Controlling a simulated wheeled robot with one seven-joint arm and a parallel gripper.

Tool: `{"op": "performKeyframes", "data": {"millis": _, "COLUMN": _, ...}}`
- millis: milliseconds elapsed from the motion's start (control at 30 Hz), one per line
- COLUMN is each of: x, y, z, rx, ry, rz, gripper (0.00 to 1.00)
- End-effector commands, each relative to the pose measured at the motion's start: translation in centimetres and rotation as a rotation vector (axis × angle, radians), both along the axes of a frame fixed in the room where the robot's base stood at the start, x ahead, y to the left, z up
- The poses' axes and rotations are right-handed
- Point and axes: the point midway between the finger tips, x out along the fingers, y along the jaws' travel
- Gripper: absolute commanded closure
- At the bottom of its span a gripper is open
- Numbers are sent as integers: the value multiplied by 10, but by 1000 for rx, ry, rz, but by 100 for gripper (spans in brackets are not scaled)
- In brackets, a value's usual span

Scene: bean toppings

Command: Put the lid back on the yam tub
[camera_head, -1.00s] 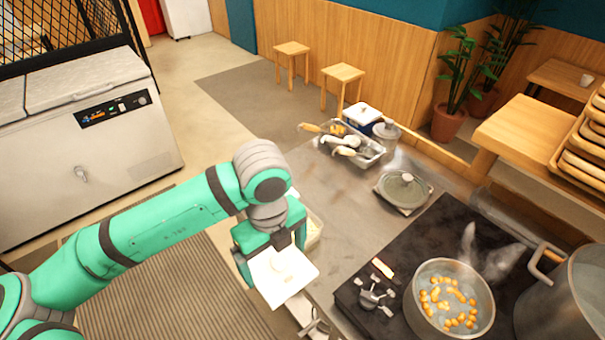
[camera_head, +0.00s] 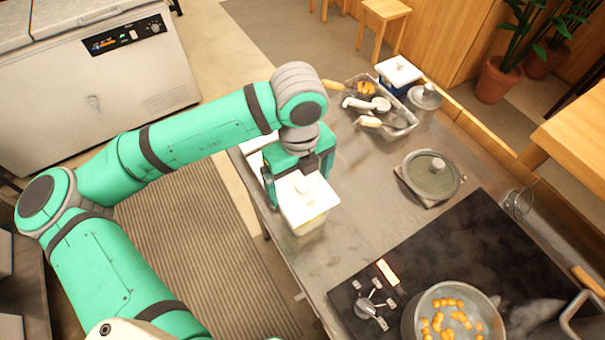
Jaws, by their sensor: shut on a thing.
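My gripper (camera_head: 301,178) is shut on the white square lid (camera_head: 310,207), with the fingers at the lid's round knob. The lid is roughly level over the pale tub (camera_head: 312,227), whose front wall shows below the lid's near edge. The lid hides the tub's opening and contents. I cannot tell whether the lid rests on the rim or hangs just above it. The tub stands on the steel counter near its left edge.
A pot of orange pieces (camera_head: 450,318) stands on the black stove (camera_head: 450,260). A lidded round pot (camera_head: 431,175), a utensil tray (camera_head: 378,108) and a blue tub with a white lid (camera_head: 399,74) stand behind. Steel counter (camera_head: 350,205) between tub and stove is clear.

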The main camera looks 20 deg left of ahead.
Motion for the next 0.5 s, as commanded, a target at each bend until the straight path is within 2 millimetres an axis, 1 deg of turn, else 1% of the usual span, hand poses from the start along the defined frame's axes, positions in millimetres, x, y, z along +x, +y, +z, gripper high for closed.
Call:
{"op": "performKeyframes", "data": {"millis": 300, "x": 0, "y": -2, "z": -27, "rx": -2, "ry": 0, "rz": -5, "gripper": 28}}
{"op": "performKeyframes", "data": {"millis": 500, "x": 1, "y": -3, "z": -40, "rx": -1, "ry": 0, "rz": -7, "gripper": 28}}
